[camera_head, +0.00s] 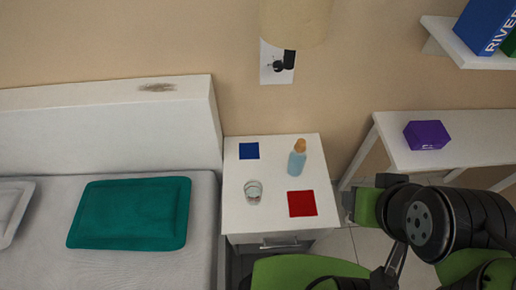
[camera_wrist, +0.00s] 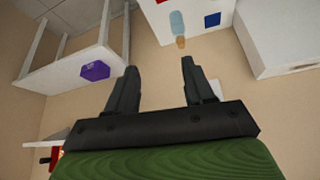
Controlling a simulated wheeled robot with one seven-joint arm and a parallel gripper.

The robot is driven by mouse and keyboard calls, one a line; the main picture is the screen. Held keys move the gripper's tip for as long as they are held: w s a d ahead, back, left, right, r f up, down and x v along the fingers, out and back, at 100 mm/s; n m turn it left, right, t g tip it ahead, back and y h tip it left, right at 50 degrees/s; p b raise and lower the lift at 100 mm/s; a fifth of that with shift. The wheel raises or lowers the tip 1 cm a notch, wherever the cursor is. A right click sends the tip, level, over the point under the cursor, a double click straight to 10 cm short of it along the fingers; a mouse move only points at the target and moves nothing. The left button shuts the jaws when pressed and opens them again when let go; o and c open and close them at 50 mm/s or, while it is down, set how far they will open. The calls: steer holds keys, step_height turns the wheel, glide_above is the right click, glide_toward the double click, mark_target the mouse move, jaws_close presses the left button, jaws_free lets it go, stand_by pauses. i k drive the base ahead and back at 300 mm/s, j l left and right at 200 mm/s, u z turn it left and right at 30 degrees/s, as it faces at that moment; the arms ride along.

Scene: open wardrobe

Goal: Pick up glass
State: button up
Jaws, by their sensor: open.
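A clear glass (camera_head: 254,192) stands upright on the front left part of the white nightstand (camera_head: 270,222) in the head view. It is not visible in the wrist view. My gripper (camera_wrist: 159,68) shows in the wrist view with its two dark fingers apart and nothing between them. In the head view my arm's end is to the right of the nightstand, apart from the glass.
A blue bottle with an orange-brown top (camera_head: 297,158), a blue square (camera_head: 249,151) and a red square (camera_head: 302,203) share the nightstand. The bed (camera_head: 207,240) adjoins on the left. A white table (camera_head: 460,152) with a purple box (camera_head: 427,135) stands right. A lamp (camera_head: 295,22) hangs above.

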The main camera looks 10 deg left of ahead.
mark_target(253, 189)
steer(key=l+u, duration=0.1)
steer(key=u, duration=0.35)
steer(key=l+u, duration=0.1)
steer(key=u, duration=0.4)
steer(key=l+u, duration=0.1)
steer(key=u, duration=0.35)
steer(key=l+u, duration=0.1)
steer(key=u, duration=0.35)
steer(key=k+l+u, duration=0.1)
steer(key=u, duration=0.85)
